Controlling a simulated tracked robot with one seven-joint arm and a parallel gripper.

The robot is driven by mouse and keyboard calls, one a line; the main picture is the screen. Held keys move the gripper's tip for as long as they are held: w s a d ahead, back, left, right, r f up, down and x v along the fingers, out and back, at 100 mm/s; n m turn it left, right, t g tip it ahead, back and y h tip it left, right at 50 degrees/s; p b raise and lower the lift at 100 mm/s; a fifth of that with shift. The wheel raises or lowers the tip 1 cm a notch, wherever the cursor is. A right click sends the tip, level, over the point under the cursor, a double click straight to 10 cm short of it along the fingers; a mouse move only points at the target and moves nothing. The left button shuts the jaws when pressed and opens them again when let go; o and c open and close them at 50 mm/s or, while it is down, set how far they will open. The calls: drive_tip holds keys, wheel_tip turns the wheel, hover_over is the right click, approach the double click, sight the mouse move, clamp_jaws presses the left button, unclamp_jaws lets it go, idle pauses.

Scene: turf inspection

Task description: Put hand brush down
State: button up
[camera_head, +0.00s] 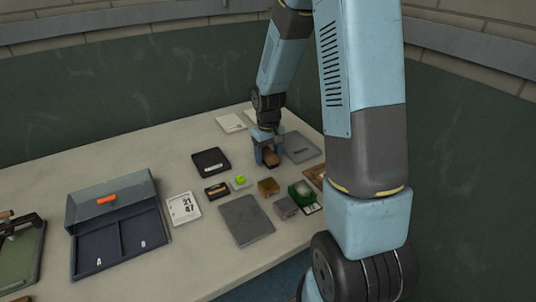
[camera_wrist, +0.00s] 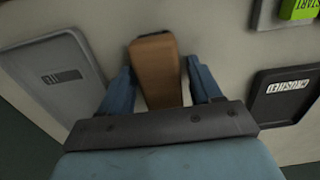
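The hand brush, a brown wooden block (camera_wrist: 157,70), is between the two blue fingers of my gripper (camera_wrist: 160,72) in the wrist view. Narrow strips of pale table show between it and the fingers lower down. Near the fingertips the sides come very close, and I cannot tell whether they touch. In the head view, my gripper (camera_head: 268,152) points down at the table's back right, with the brown brush (camera_head: 271,158) between its fingers. Its bristles are hidden. I cannot tell whether the brush rests on the table (camera_head: 150,155).
A grey tray (camera_head: 301,147) lies right of my gripper and a black "CRUSHED" tray (camera_head: 211,162) left of it. An open blue case (camera_head: 117,225) is farther left.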

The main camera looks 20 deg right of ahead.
sight(268, 152)
drive_tip(key=shift+o, duration=0.8)
wheel_tip(268, 152, up, 13)
drive_tip(key=s+r+m+t, duration=0.1)
drive_tip(key=s+r+t, duration=0.1)
drive_tip(key=s+r, duration=0.6)
drive_tip(key=s+r+m+t, duration=0.1)
drive_tip(key=s+r+t, duration=0.2)
drive_tip(key=s+r, duration=0.5)
drive_tip(key=s, duration=0.7)
drive_tip(key=shift+s+t, duration=0.3)
drive_tip(key=shift+s, duration=0.1)
